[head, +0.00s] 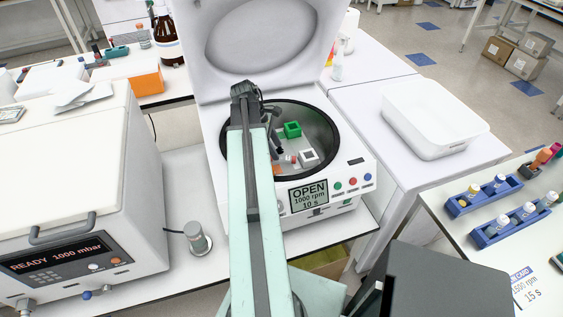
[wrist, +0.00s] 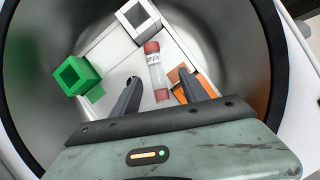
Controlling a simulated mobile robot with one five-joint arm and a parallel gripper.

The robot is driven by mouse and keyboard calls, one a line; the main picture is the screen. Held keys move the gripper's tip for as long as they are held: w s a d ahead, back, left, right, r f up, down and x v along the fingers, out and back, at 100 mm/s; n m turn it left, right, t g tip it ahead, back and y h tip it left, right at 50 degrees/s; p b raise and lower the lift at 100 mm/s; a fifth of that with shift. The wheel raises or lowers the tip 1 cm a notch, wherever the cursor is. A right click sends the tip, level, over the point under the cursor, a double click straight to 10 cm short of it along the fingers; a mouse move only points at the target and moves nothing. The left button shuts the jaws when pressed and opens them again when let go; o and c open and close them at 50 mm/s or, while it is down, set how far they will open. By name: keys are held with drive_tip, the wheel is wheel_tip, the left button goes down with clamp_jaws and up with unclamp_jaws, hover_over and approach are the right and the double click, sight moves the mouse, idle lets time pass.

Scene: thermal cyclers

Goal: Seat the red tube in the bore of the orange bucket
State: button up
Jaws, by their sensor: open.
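The red tube (wrist: 154,70), clear with a white label and red at both ends, shows in the wrist view. It lies lengthwise between the fingers of my gripper (wrist: 158,78), which is open, with a gap on both sides. I cannot tell whether the tube rests on the white rotor or leans. The orange bucket (wrist: 175,76) is at the right, largely hidden behind the right finger, and its bore is not clearly visible. In the head view a bit of orange (head: 277,169) shows beside my arm inside the open centrifuge.
A green bucket (wrist: 78,75) and a white bucket (wrist: 138,20) sit on the rotor, left and far of the tube. The dark round centrifuge wall (wrist: 262,75) surrounds them. The lid (head: 260,45) stands open behind. A white tub (head: 430,118) is at the right.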

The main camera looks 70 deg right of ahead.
drive_tip(key=b+x, duration=0.2)
drive_tip(key=w+b+x, duration=0.1)
drive_tip(key=b+x, duration=0.2)
drive_tip(key=shift+d+f, duration=0.2)
drive_tip(key=shift+d, duration=0.05)
drive_tip(key=shift+s+f, duration=0.15)
drive_tip(key=shift+r, duration=0.2)
clamp_jaws()
wheel_tip(320, 180, up, 10)
drive_tip(key=p, duration=1)
